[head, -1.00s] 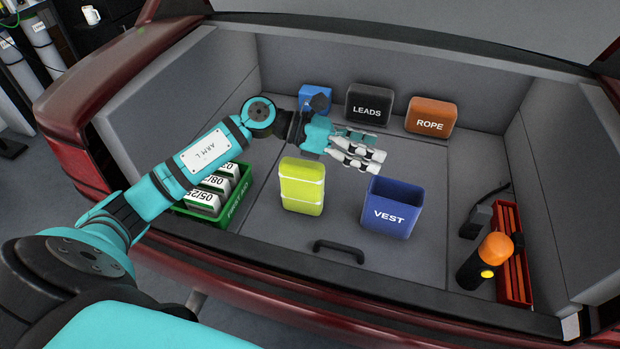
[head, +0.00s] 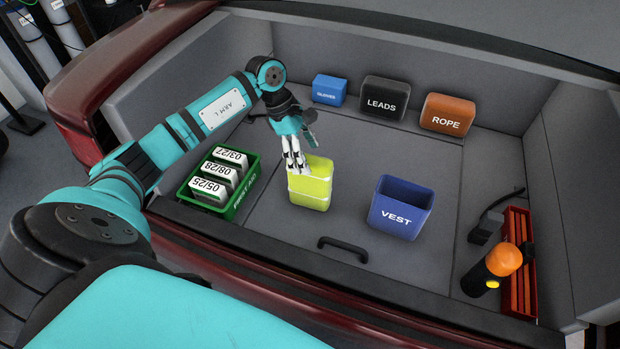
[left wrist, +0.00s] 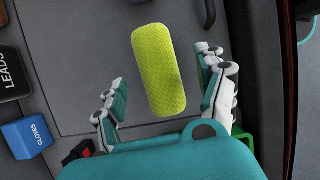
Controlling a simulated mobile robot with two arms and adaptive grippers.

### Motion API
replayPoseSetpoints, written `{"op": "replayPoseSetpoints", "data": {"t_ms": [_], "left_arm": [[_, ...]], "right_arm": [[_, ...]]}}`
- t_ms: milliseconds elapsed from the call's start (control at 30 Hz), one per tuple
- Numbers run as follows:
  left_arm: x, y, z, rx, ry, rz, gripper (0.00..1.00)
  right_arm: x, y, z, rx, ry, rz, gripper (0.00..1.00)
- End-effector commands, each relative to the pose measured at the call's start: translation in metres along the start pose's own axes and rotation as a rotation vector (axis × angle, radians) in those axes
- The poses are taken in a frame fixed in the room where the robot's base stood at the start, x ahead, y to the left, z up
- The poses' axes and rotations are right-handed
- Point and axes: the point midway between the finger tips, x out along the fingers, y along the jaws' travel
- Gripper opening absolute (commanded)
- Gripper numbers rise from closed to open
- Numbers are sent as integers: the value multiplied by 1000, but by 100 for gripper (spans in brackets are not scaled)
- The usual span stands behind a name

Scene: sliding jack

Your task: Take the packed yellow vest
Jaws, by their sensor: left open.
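The packed yellow vest (head: 311,184) stands upright on the trunk floor, left of the blue VEST box. It has a pale band across it. In the left wrist view its top (left wrist: 159,70) lies between my spread fingers. My left gripper (head: 294,160) is open, above and at the back left of the vest, with its fingers pointing down. In the left wrist view the left gripper (left wrist: 158,95) has one finger on each side of the vest, with gaps. The blue VEST box (head: 398,208) looks open at the top and empty. My right gripper is not in view.
A green first-aid crate (head: 238,209) with several white packs is left of the vest. Gloves (head: 329,90), leads (head: 384,98) and rope (head: 447,114) boxes stand at the back. An orange-headed torch (head: 490,271) and a red rack (head: 518,265) are at the right. A handle (head: 342,250) lies in front.

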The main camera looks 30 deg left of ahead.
Motion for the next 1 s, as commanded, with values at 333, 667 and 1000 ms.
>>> {"op": "replayPoseSetpoints", "data": {"t_ms": [333,667,1000], "left_arm": [[31,0,0,-1,-2,-3,73],[71,2,-3,-1,-1,1,73],[72,2,-3,0,-1,1,73]], "right_arm": [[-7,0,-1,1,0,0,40],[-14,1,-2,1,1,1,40],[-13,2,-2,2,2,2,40]]}}
